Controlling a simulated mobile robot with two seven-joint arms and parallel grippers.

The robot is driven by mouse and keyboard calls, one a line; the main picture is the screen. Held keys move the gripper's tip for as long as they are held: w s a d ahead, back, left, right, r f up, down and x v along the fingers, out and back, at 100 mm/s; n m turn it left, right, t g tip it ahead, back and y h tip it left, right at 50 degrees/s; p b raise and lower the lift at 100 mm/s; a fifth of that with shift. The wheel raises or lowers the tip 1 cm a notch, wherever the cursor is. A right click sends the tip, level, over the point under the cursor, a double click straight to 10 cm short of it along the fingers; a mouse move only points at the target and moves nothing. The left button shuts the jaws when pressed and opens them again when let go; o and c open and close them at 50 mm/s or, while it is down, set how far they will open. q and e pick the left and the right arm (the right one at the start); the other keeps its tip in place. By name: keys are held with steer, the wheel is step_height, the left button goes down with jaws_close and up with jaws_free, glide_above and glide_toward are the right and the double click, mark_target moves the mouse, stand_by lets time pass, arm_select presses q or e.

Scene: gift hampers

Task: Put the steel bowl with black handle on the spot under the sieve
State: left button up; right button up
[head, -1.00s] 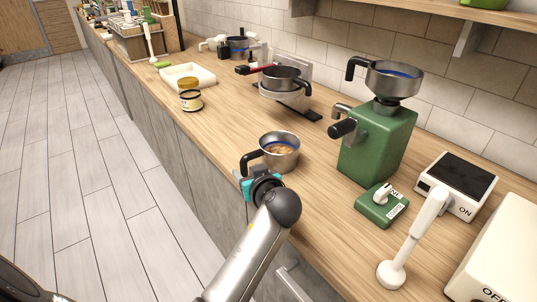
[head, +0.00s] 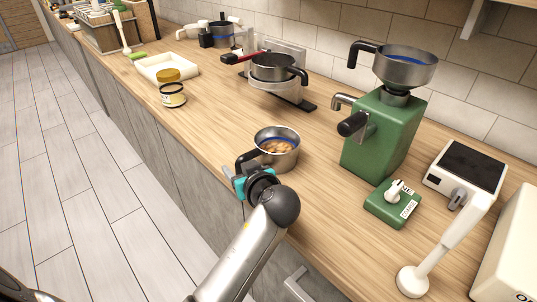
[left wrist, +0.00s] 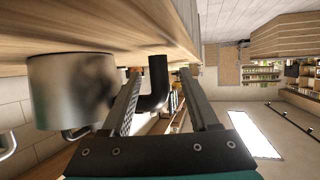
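A steel bowl with a black handle (head: 277,148), holding brown pieces, stands upright near the counter's front edge. My left gripper (head: 240,178) is at its handle. In the left wrist view the fingers of my left gripper (left wrist: 161,80) are apart, with the black handle (left wrist: 156,78) between them and gaps showing on both sides. The bowl's steel wall (left wrist: 72,92) is left of the fingers there. Farther back, a red-handled tool (head: 240,58), possibly the sieve, is at a stand; its head and the spot below are not clear. My right gripper is out of view.
A green grinder (head: 382,140) with a steel hopper (head: 405,65) stands right of the bowl. Counter between bowl and stand is clear.

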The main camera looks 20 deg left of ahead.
arm_select(q)
jaws_close()
steer(key=shift+w+r, duration=0.1)
stand_by(1.2)
